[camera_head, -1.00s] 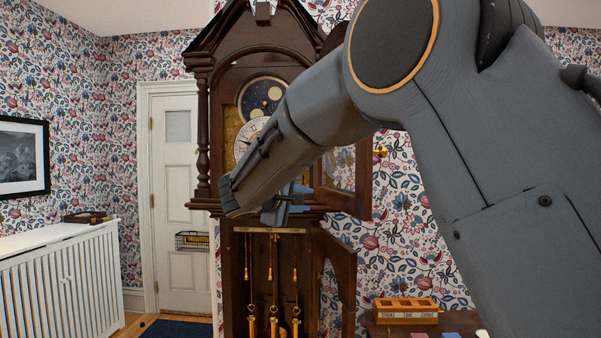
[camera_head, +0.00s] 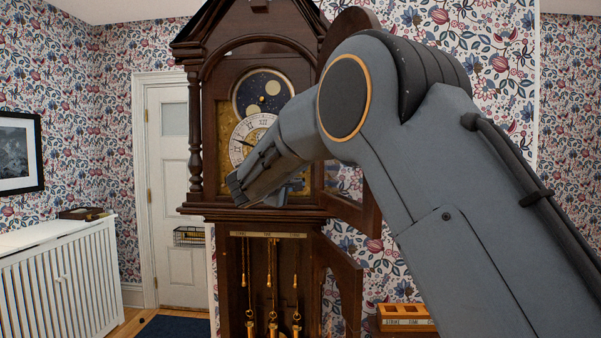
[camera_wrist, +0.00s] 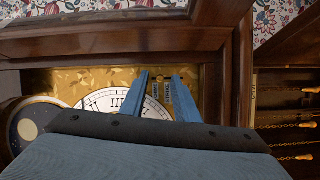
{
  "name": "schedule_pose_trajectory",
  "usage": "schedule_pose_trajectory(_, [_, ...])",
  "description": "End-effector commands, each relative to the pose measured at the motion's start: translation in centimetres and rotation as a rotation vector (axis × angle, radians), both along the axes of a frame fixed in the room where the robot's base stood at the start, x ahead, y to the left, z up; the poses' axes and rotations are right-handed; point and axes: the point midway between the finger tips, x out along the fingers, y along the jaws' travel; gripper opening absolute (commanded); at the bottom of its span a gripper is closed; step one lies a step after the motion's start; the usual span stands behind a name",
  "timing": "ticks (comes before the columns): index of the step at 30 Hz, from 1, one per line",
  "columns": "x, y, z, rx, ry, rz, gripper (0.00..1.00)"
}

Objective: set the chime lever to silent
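The tall clock (camera_head: 195,70) stands ahead with its hood door (camera_head: 352,205) swung open to the right. The brass dial plate (camera_wrist: 60,80) and white numeral ring (camera_wrist: 100,100) show in the wrist view, which is turned sideways. A small lettered plate (camera_wrist: 168,92) with a small brass knob, apparently the chime lever (camera_wrist: 159,79), sits on the dial plate beside the ring. My gripper (camera_wrist: 161,75) is open, its blue fingers on either side of the knob and plate. I cannot tell whether they touch. In the head view my arm hides the dial's lower right.
The lower case door (camera_head: 340,280) also stands open, showing hanging chains and weights (camera_head: 272,325). A wooden box (camera_head: 405,312) with lettering stands at the lower right, partly behind my arm. A white radiator cover (camera_head: 60,270) is at left, a white door (camera_head: 172,210) behind.

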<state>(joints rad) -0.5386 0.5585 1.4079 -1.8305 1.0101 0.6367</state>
Motion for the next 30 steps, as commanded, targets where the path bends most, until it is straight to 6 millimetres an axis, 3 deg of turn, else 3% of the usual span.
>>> schedule_pose_trajectory(11, [0.74,-0.47,-0.11,0.0,0.001,-0.001,0.28])
schedule_pose_trajectory(16, [0.72,-0.46,-0.1,0.0,0.001,-0.001,0.01])
schedule_pose_trajectory(17, [0.71,-0.46,-0.1,0.0,0.001,-0.001,0.0])
schedule_pose_trajectory(30, [0.71,-0.45,-0.08,0.0,0.001,-0.001,0.0])
